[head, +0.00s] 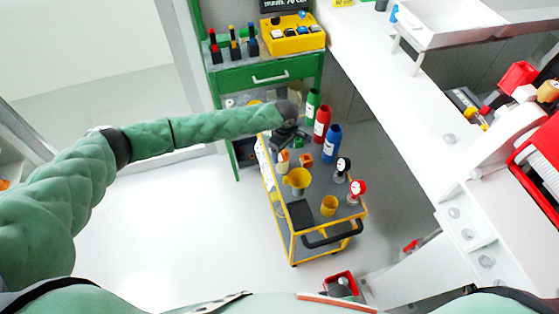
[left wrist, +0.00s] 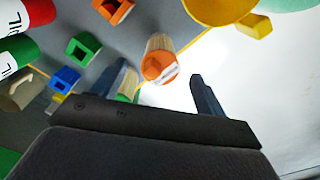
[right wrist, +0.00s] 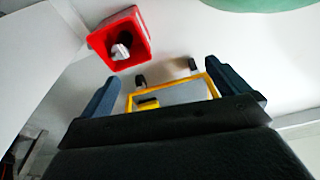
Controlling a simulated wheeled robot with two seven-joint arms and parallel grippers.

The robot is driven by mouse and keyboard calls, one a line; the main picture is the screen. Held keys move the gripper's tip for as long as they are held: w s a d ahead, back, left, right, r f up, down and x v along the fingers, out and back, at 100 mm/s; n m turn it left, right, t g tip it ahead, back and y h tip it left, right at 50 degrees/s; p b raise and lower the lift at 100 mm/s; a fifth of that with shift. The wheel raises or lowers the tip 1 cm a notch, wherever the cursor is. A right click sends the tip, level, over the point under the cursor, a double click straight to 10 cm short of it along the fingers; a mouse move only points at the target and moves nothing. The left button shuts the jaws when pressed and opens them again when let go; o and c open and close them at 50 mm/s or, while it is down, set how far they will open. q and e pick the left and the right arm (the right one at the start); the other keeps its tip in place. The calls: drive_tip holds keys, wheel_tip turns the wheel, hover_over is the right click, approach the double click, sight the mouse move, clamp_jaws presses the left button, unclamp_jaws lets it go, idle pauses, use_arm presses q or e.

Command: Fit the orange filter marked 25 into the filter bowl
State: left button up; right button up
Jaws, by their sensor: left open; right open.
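In the left wrist view an orange-capped filter (left wrist: 158,65) with a pale pleated body and a white label stands on the cart. The label is too small to read. My left gripper (left wrist: 158,74) is open, with its fingers on either side of the filter in that view and no clear contact. In the head view my left gripper (head: 287,141) is over the far left of the cart, with the orange-capped filter (head: 283,157) just below it. My right gripper (right wrist: 160,75) is open and empty above the floor. I cannot pick out the filter bowl.
The yellow-framed cart (head: 289,246) carries a yellow jug (head: 297,181), a yellow cup (head: 328,205), two gauges, and green, red and blue bottles (head: 332,143). An orange square part (head: 306,160) stands near the filter. A red bin (right wrist: 121,42) is on the floor. The floor left of the cart is clear.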

sight(282, 156)
use_arm(q)
drive_tip(key=shift+w+a+f, duration=0.1)
drive_tip(key=shift+f, duration=0.3)
drive_tip(key=shift+w+a+f, duration=0.1)
drive_tip(key=shift+f, duration=0.15)
drive_tip(key=shift+a+f+p, duration=0.1)
drive_tip(key=shift+f+p, duration=0.2)
drive_tip(key=shift+p, duration=0.2)
wheel_tip(282, 156, down, 2)
drive_tip(key=shift+f+p, duration=0.25)
drive_tip(key=shift+p, duration=0.4)
drive_tip(key=shift+f, duration=0.85)
drive_tip(key=c, duration=1.2)
drive_tip(key=shift+o, duration=0.3)
use_arm(e)
drive_tip(key=s+d+f, duration=0.2)
drive_tip(key=s+f, duration=0.1)
drive_tip(key=f, duration=0.2)
drive_tip(key=shift+s+d+f, duration=0.15)
drive_tip(key=shift+d+f, duration=0.05)
drive_tip(key=shift+d, duration=0.1)
use_arm(q)
drive_tip(key=shift+r, duration=0.1)
use_arm(e)
drive_tip(key=shift+f, duration=0.1)
